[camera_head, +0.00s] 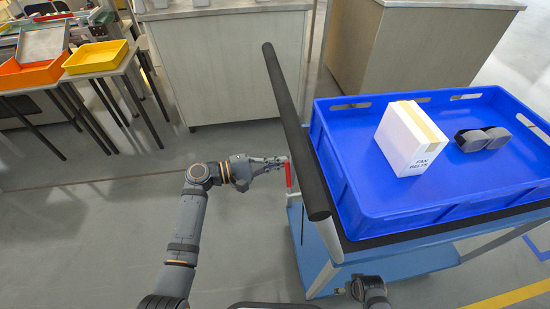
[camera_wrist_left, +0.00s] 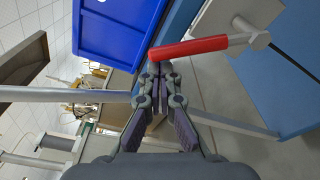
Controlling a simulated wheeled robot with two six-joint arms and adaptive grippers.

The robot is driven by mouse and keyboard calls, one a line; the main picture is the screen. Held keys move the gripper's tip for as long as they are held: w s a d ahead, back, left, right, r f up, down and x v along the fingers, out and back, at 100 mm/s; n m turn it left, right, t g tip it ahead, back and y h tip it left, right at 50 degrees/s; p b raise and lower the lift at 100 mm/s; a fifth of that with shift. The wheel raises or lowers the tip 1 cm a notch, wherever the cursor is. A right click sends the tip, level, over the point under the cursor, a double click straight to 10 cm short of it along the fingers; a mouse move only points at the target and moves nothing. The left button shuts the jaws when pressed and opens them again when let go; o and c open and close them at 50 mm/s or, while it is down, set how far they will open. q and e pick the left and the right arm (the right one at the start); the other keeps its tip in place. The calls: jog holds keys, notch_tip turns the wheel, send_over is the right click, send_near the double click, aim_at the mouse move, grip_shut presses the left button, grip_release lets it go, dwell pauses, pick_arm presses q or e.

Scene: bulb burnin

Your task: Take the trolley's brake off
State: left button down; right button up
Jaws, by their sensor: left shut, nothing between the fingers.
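The trolley (camera_head: 335,245) is blue with a dark push bar (camera_head: 295,130) along its left side. Its brake lever has a red grip (camera_head: 289,174) and stands about upright below the push bar. In the left wrist view the red grip (camera_wrist_left: 190,48) lies across the view just past my fingertips, on a pale rod. My left gripper (camera_head: 282,161) is shut and empty, its tips close beside the red grip; it also shows in the left wrist view (camera_wrist_left: 159,70). I cannot tell whether they touch. Only part of my right arm shows at the bottom of the head view.
A blue crate (camera_head: 390,222) on the trolley holds a white box (camera_head: 405,145) and dark grey objects (camera_head: 482,139). Cabinets (camera_head: 235,75) stand behind. Orange (camera_head: 30,74) and yellow (camera_head: 98,60) trays are at the far left. The floor left of the trolley is clear.

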pick_arm(q)
jog(key=shift+s, duration=0.1)
pick_arm(e)
jog(key=shift+f, duration=0.1)
dwell(0.3)
pick_arm(q)
jog(key=shift+s+r+m, duration=0.2)
jog(key=shift+m, duration=0.1)
jog(key=shift+s+d+r, duration=0.1)
pick_arm(e)
jog(key=shift+w, duration=0.1)
pick_arm(q)
jog(key=shift+s+d+r+m+h+b, duration=0.2)
jog(key=shift+s+r+m+b, duration=0.3)
jog(key=shift+s+m, duration=0.55)
jog(key=shift+s+d+r+m+h+b, duration=0.3)
jog(key=shift+s+m+b, duration=0.35)
jog(key=shift+m, duration=0.7)
jog(key=shift+s+r+m+h+b, duration=0.1)
jog(key=shift+s+r+m+b, duration=0.6)
jog(key=shift+m, duration=0.5)
pick_arm(e)
notch_tip(320, 180, up, 10)
jog(key=w+a, duration=0.1)
jog(key=a, duration=0.1)
jog(key=shift+w+a, duration=0.25)
jog(key=shift+w, duration=0.1)
pick_arm(q)
jog(key=shift+s+f, duration=0.1)
jog(key=shift+f, duration=0.1)
